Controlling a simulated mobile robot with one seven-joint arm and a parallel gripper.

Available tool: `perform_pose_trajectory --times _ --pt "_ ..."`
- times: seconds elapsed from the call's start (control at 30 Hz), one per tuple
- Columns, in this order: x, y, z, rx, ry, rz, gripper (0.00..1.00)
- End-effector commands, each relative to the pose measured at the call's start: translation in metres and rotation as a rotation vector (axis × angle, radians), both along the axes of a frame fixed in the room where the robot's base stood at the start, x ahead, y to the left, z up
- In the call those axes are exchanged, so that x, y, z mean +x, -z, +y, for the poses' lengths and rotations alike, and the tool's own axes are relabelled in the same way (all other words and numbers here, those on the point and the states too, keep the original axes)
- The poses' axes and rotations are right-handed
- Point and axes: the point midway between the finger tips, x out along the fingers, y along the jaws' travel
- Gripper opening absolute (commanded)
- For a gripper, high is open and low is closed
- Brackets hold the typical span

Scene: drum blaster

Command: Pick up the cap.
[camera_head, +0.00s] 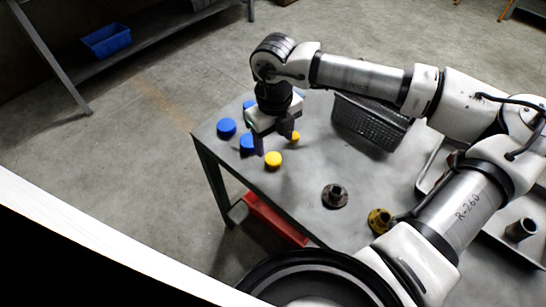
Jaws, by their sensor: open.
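Several round caps lie on the grey table near its far left corner. One blue cap (226,127) is at the left, and a second blue cap (247,144) is beside my gripper. A third blue cap (248,104) shows partly behind the gripper body. One yellow cap (273,160) lies just in front of the gripper, and a smaller-looking yellow cap (296,136) is partly hidden at its right. My gripper (273,144) is open, pointing down among the caps. I see nothing held, though the space between the fingers is not fully clear.
A dark basket (368,122) stands behind my arm. A dark flanged part (335,195) and a yellow-brown part (379,220) lie on the table (300,205). A red bin (275,220) is below the table edge.

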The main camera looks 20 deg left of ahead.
Motion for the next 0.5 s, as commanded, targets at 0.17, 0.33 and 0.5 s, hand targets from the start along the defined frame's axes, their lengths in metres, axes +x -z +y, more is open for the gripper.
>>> perform_pose_trajectory --times 0.17,0.33,0.5 --pt "-0.001 0.012 0.001 0.001 -0.002 0.002 0.63" --pt "-0.003 0.034 0.002 0.003 -0.004 0.004 0.63" --pt "-0.002 0.056 0.002 0.002 -0.002 0.003 0.63"
